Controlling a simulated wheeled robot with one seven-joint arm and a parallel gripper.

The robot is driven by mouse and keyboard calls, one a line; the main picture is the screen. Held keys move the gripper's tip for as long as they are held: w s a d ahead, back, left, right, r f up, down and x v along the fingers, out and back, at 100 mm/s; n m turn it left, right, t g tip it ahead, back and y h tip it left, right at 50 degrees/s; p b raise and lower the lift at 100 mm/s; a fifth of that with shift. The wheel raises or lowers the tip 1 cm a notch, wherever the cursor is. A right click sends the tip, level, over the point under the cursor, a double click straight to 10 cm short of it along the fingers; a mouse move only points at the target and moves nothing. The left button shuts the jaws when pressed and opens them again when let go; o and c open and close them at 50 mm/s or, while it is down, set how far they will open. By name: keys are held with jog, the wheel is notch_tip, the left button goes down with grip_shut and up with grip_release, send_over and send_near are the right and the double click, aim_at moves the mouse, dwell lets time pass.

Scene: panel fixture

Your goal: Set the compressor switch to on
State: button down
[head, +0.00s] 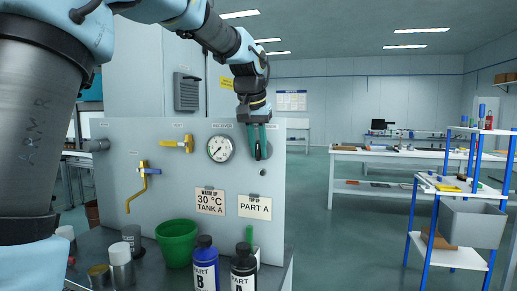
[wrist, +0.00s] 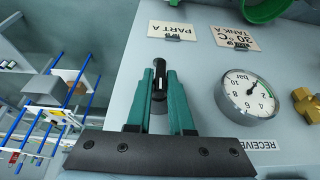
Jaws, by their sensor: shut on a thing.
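The compressor switch (head: 258,153) is a black lever with a light mark, at the upper right of the grey panel (head: 120,170). Its label is hidden behind my gripper. My gripper (head: 257,146) reaches down in front of the panel, with its teal fingers shut on the switch. In the wrist view the fingers (wrist: 160,75) stand on either side of the black switch lever (wrist: 158,88). In the head view the lever's visible end points down. I cannot read an on or off mark.
A pressure gauge (head: 220,149) is left of the switch, with yellow-handled valves (head: 178,144) further left. Cards (head: 255,207) hang below. A green bucket (head: 177,242), a blue bottle (head: 206,264) and a black bottle (head: 244,268) stand in front.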

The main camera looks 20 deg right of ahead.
jog(key=shift+s+d+f+m+t+y+b, duration=0.2)
jog(key=shift+m+t+y+b, duration=0.55)
jog(key=shift+t+y+b, duration=1.25)
jog(key=shift+s+d+f+m+t+y+b, duration=0.2)
jog(key=shift+m+t+y+b, duration=0.5)
jog(key=shift+t+y+b, duration=1.1)
jog(key=shift+s+d+f+m+t+y+b, duration=0.1)
jog(key=shift+f+m+t+y+b, duration=0.45)
jog(key=shift+t+y+b, duration=1.35)
jog(key=shift+w+r+m+t+h, duration=0.1)
jog(key=shift+r+m+t+h, duration=0.25)
jog(key=shift+t, duration=0.45)
jog(key=c, duration=0.9)
grip_release()
jog(key=b+v, duration=0.1)
jog(key=v, duration=0.9)
jog(key=shift+s, duration=0.4)
